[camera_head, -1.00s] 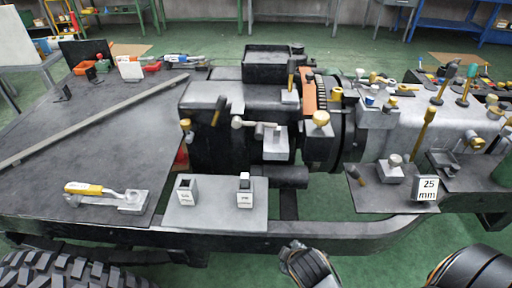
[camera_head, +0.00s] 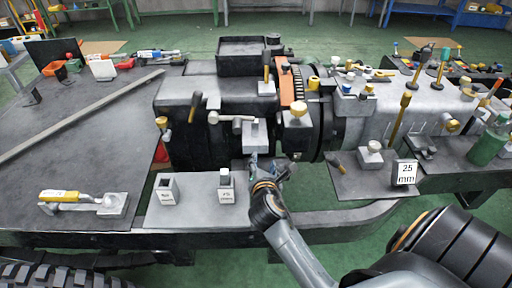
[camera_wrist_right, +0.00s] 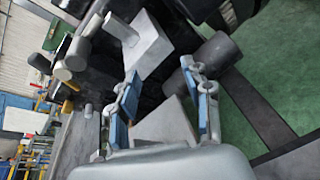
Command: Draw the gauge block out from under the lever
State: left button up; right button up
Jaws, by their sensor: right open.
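A pale grey lever (camera_head: 228,118) with a rounded end juts left from the dark machine's front. A light grey block (camera_head: 254,138) sits below and beside its right end; I cannot tell surely whether this is the gauge block. My right gripper (camera_head: 259,162) is open, just below and in front of this block, with nothing clearly held. In the wrist view, its blue-padded fingers (camera_wrist_right: 160,108) are spread. A grey block-like shape (camera_wrist_right: 165,122) shows between them near the palm, and a pale plate with a cylinder (camera_wrist_right: 145,48) lies beyond. My left gripper is not in view.
Two small labelled holders (camera_head: 166,190) (camera_head: 227,190) stand on a grey plate (camera_head: 195,212) left of my right gripper. A dark cylinder (camera_wrist_right: 214,55) is close to the fingers. A "25 mm" sign (camera_head: 404,172) stands right. A yellow-handled tool (camera_head: 65,196) lies left.

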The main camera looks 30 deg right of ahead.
aim_at(255, 132)
jog(key=shift+w+d+r+n+t+h+b, duration=0.15)
jog(key=shift+w+d+r+n+t+b, duration=0.25)
jog(key=shift+w+n, duration=0.85)
jog(key=shift+w+d+r+n+t+h+b, duration=0.1)
jog(key=shift+w+d+r+n+t+b, duration=0.4)
jog(key=shift+w, duration=1.1)
jog(key=shift+w+d+r+n+t+h+b, duration=0.15)
jog(key=shift+w+d+n+b, duration=0.3)
jog(key=shift+w+n, duration=0.95)
jog(key=shift+x, duration=2.5)
jog(key=shift+c, duration=0.4)
grip_shut()
jog(key=shift+s, duration=0.1)
